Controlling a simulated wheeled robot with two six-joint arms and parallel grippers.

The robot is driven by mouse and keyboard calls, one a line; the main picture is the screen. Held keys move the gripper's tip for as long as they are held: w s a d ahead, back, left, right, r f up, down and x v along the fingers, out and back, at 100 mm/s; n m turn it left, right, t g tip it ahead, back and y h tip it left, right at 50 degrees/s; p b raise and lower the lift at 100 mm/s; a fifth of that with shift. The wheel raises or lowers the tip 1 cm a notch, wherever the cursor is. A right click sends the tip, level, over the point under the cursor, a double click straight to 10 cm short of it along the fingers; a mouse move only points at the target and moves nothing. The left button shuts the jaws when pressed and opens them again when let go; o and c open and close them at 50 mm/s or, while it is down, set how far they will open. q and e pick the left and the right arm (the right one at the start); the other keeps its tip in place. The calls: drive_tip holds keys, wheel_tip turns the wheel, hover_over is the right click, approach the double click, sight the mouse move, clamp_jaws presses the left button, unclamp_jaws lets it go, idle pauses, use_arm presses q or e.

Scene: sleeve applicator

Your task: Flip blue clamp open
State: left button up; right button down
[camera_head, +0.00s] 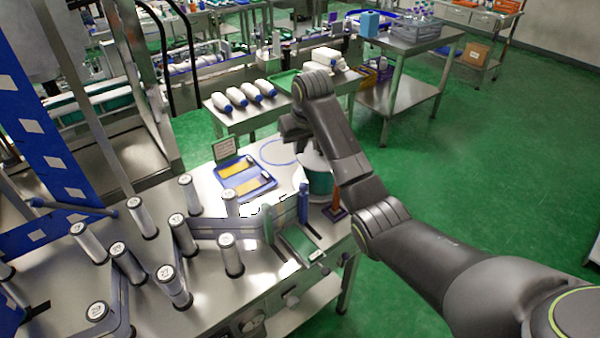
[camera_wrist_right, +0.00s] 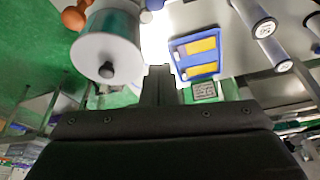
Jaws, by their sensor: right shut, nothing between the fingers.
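A blue upright piece (camera_head: 304,202), probably the blue clamp, stands at the right end of the sleeve machine on the steel table. A green upright piece (camera_head: 268,224) stands to its left, with a green plate (camera_head: 298,240) between and in front of them. My right gripper (camera_head: 291,132) is raised above the back of the table, beyond the blue piece and apart from it. In the right wrist view its fingers (camera_wrist_right: 160,72) are together and empty. I cannot make out the blue clamp in that view. My left gripper is not in view.
A spool with teal winding (camera_head: 319,172) stands behind the blue piece, below my right arm; it also shows in the wrist view (camera_wrist_right: 108,52). A blue tray (camera_head: 245,183) with yellow items and a small sign (camera_head: 224,147) are nearby. Several upright rollers (camera_head: 182,234) crowd the table's left.

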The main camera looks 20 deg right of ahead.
drive_tip(key=p+x, duration=0.2)
drive_tip(key=x, duration=0.8)
drive_tip(key=shift+s+d+f+p, duration=0.1)
drive_tip(key=shift+s+p, duration=0.65)
drive_tip(key=shift+s, duration=0.15)
drive_tip(key=shift+s+d+f+p, duration=0.1)
drive_tip(key=shift+s+p, duration=0.65)
drive_tip(key=shift+s, duration=0.2)
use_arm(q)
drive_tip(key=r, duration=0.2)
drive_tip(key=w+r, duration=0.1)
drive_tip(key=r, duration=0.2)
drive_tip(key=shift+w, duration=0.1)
